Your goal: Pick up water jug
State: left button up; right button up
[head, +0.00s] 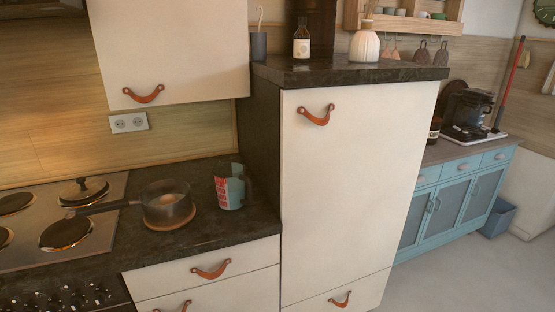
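A jug-like container (230,188) stands upright on the dark countertop (215,232), close to the side of the tall cabinet. It looks teal and white with red markings, and a dark handle shape shows on its right side. It is the thing in view that best fits the water jug, but its details are too small to be sure. Neither my left nor my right gripper is in view.
A saucepan (167,207) sits left of the jug, its handle reaching over the hob (98,240). The tall cabinet (352,190) rises right of the jug. A wall cabinet (170,45) hangs above the counter. Floor (470,275) is clear at the lower right.

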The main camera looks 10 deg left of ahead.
aim_at(230, 179)
jog(key=i+l+u, duration=0.3)
jog(key=i+l, duration=0.15)
jog(key=l, duration=0.25)
jog(key=i+l+u, duration=0.15)
jog(key=l, duration=0.2)
jog(key=i+l+u, duration=0.15)
jog(key=l, duration=0.25)
jog(key=i, duration=0.1)
